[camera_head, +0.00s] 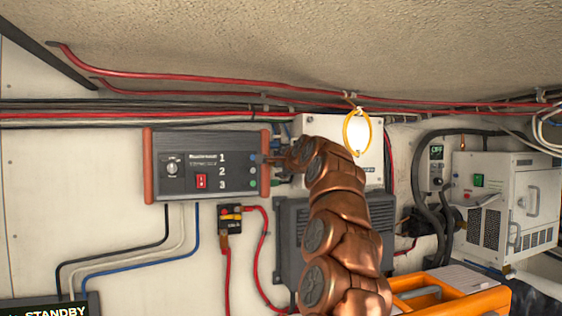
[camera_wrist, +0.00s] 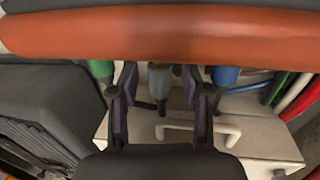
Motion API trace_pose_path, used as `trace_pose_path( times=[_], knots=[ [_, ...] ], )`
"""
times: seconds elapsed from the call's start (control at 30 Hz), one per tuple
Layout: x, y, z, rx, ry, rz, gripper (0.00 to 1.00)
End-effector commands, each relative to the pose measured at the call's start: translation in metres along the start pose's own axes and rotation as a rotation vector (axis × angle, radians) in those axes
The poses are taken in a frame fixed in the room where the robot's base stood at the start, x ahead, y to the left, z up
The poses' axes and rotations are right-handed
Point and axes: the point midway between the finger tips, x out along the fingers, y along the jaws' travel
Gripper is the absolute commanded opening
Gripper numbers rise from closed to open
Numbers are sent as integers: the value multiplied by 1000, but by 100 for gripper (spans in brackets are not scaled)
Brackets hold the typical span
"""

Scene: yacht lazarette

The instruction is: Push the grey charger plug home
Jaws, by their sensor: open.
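The grey charger plug (camera_wrist: 160,82) shows in the wrist view at the orange end cap (camera_wrist: 165,38) of the control box, its cable hanging down. My gripper (camera_wrist: 160,88) is open, with one finger on each side of the grey plug. A green plug (camera_wrist: 101,69) is to its left and a blue plug (camera_wrist: 225,76) to its right. The grey plug's body reaches lower than theirs; its seating depth is hidden by the end cap. In the head view, my arm ends at the right side of the control box (camera_head: 205,165), and the grey plug cannot be made out.
A dark finned unit (camera_head: 292,235) is below the box, and a white panel (camera_head: 345,135) with a yellow ring (camera_head: 357,132) is behind my arm. Red cables (camera_head: 240,80) run above. An orange case (camera_head: 450,295) stands at lower right.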

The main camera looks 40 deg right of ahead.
Motion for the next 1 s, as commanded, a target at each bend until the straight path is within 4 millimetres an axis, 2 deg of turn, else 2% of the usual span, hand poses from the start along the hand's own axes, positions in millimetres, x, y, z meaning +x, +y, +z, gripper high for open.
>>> trace_pose_path(
  times=[0.27, 0.73, 1.0],
  knots=[
    [1, 0, 0, 0, 0, 0, 48],
    [1, 1, 0, 0, 0, 1, 0],
    [1, 1, 0, 0, 0, 1, 0]
  ],
)
